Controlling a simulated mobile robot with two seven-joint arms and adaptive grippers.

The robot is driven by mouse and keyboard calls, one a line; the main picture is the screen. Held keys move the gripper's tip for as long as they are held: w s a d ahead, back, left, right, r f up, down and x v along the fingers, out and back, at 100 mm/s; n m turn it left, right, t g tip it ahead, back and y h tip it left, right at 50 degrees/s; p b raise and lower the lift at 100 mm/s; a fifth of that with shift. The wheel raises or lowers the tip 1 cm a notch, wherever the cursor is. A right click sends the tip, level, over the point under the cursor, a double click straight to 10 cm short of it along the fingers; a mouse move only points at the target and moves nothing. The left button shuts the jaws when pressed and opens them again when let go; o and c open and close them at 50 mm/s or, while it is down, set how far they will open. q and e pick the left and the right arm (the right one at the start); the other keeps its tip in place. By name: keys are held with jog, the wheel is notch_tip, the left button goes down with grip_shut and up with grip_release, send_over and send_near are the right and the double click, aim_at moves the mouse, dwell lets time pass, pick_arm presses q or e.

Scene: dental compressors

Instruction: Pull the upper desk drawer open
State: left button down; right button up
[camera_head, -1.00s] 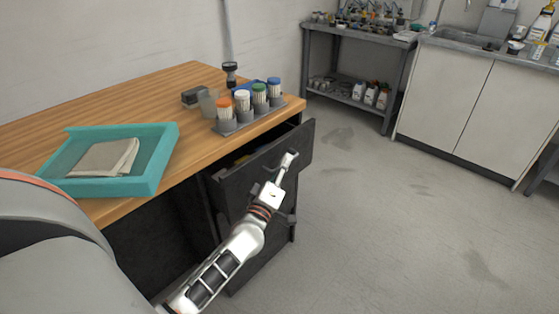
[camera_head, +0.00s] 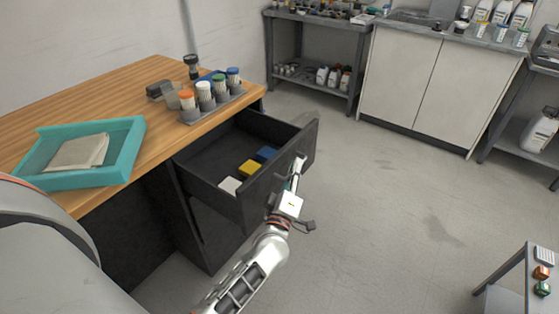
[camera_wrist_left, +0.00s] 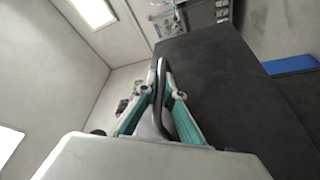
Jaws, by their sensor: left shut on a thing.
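The upper desk drawer (camera_head: 262,190) is black and stands well out from the wooden-topped desk (camera_head: 80,105). A white, a yellow and a blue block lie inside it. My left gripper (camera_head: 297,172) is at the drawer front, shut on the drawer handle. In the left wrist view the teal-padded fingers of the left gripper (camera_wrist_left: 161,98) close around the dark curved handle (camera_wrist_left: 162,70), beside the dark drawer front (camera_wrist_left: 220,85). In the head view the fingers partly hide the handle. My right gripper is not in view.
A teal tray (camera_head: 125,165) with a folded cloth and a rack (camera_head: 212,111) of colour-capped containers stand on the desk. The floor (camera_head: 400,220) right of the drawer is clear. A small grey table (camera_head: 515,275) stands at the lower right, a white cabinet (camera_head: 410,80) at the back.

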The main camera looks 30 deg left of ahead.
pick_arm(q)
jog(key=d, duration=0.3)
jog(key=shift+s+f, duration=0.1)
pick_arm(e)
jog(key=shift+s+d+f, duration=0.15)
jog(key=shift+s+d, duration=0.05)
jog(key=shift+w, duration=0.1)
pick_arm(q)
jog(key=c, duration=2.2)
grip_release()
jog(key=shift+o, duration=0.2)
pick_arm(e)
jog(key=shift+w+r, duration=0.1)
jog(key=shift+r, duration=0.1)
pick_arm(q)
jog(key=shift+s, duration=0.1)
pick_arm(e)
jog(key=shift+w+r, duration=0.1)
pick_arm(q)
jog(key=v, duration=1.1)
jog(key=shift+s, duration=0.4)
jog(key=shift+d, duration=0.1)
